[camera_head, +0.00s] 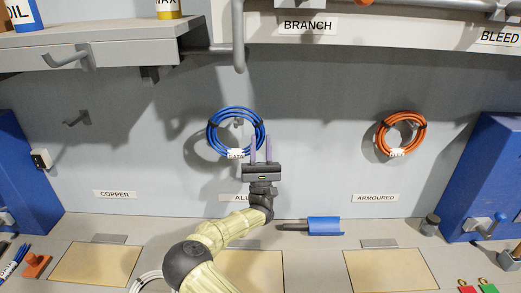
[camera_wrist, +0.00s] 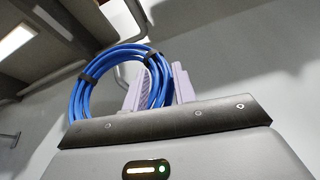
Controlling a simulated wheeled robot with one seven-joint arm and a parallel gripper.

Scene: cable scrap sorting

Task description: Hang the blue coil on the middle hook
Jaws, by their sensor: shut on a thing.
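The blue coil (camera_head: 224,113) is a ring of blue cable with dark ties and a white tag, up by the grey back wall in the head view. My gripper (camera_head: 261,142) is shut on its right side, with the two pale purple fingers pointing up. In the wrist view the coil (camera_wrist: 80,92) passes between the fingers (camera_wrist: 158,78) and stands roughly upright. The middle hook (camera_head: 238,122) shows partly through the coil's opening. I cannot tell whether the coil is around the hook or in front of it.
The left hook (camera_head: 76,119) is bare. An orange coil (camera_head: 391,117) hangs at the right hook. A shelf (camera_head: 110,47) and a bent pipe (camera_head: 239,40) are above. A blue-handled tool (camera_head: 324,226) lies on the bench. My arm hides part of the middle label.

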